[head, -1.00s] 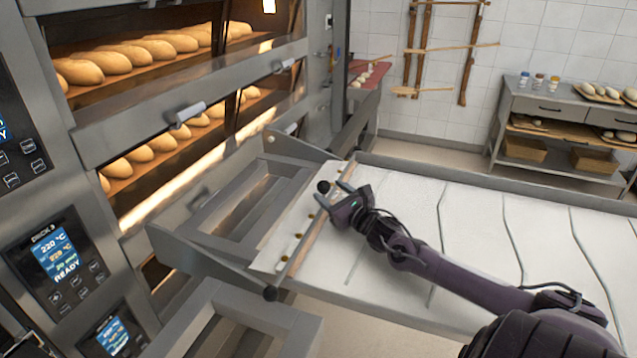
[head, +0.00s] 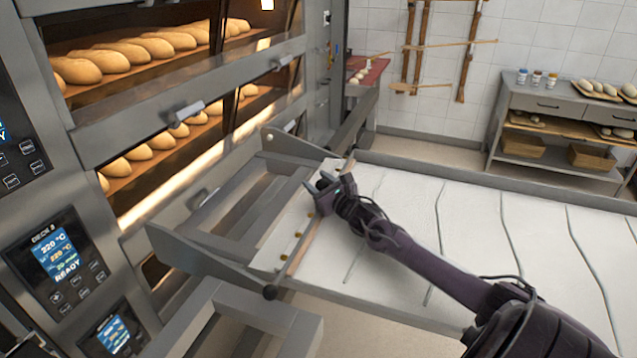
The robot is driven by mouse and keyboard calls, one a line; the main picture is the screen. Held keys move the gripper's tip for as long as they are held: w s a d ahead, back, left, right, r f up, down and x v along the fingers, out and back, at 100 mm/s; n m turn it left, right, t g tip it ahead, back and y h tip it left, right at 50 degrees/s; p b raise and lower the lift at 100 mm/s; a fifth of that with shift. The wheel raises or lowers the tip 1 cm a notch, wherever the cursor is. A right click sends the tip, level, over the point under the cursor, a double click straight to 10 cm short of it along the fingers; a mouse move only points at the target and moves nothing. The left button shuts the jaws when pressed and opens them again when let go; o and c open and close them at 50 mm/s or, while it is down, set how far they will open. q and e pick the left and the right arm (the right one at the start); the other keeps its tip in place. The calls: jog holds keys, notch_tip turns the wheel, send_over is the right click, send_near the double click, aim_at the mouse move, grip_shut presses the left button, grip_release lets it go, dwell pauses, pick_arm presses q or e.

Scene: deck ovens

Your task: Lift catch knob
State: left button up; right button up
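A dark round catch knob (head: 322,184) sits at the far end of the wooden bar across the loader's oven-side end. My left gripper is not in view.
The loader's pale belt (head: 400,225) stretches right between raised metal side rails. Deck ovens (head: 190,110) with loaves stand on the left, and a metal frame (head: 230,215) lies between them and the belt. A shelf table (head: 550,105) stands at the back right.

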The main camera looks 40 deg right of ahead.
grip_shut()
jog(key=shift+r, duration=1.1)
jog(key=shift+o, duration=1.9)
grip_release()
jog(key=shift+s+f, duration=0.2)
jog(key=shift+s, duration=0.3)
jog(key=s, duration=0.5)
jog(key=shift+a+b, duration=0.35)
jog(key=shift+s+a+r, duration=0.1)
jog(key=shift+s+r, duration=0.1)
jog(key=shift+s, duration=0.7)
